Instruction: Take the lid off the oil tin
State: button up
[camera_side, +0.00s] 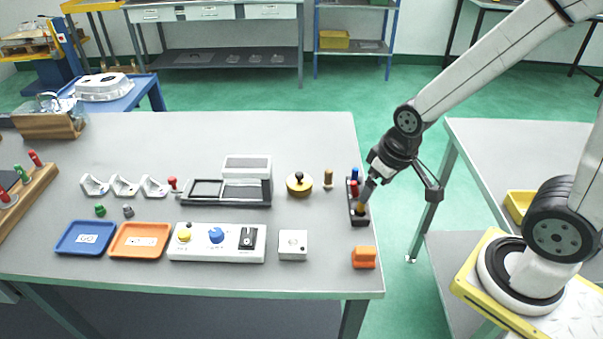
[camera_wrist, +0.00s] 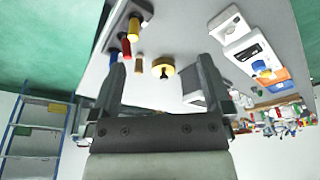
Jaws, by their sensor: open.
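The oil tin (camera_side: 299,188) is a low, round, gold-yellow tin standing on the grey bench, right of the middle. A lid with a dark knob (camera_side: 298,177) sits on top of it. In the wrist view the tin (camera_wrist: 163,66) shows between my fingers in the picture, some way beyond them. My gripper (camera_side: 367,188) is open and empty, to the right of the tin and apart from it, by the peg rack at the bench's right edge. Both fingers (camera_wrist: 161,72) show in the wrist view. The side view hides part of the fingers' detail.
The dark peg rack (camera_side: 359,219) holds coloured pegs close to my gripper. A small wooden peg (camera_side: 328,178) stands just right of the tin. A grey sliding-frame fixture (camera_side: 246,190) lies left of it. An orange block (camera_side: 364,257) and white box (camera_side: 293,245) are nearer the front.

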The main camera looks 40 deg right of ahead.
jog(key=w+n+g, duration=0.1)
jog(key=w+n, duration=0.4)
jog(key=w, duration=0.7)
jog(key=n+g, duration=0.2)
jog(key=n, duration=0.5)
send_over(300, 174)
notch_tip(300, 174, down, 5)
jog(key=shift+w+d+f, duration=0.1)
jog(key=shift+d+f, duration=0.05)
jog(key=shift+f, duration=3.95)
grip_shut()
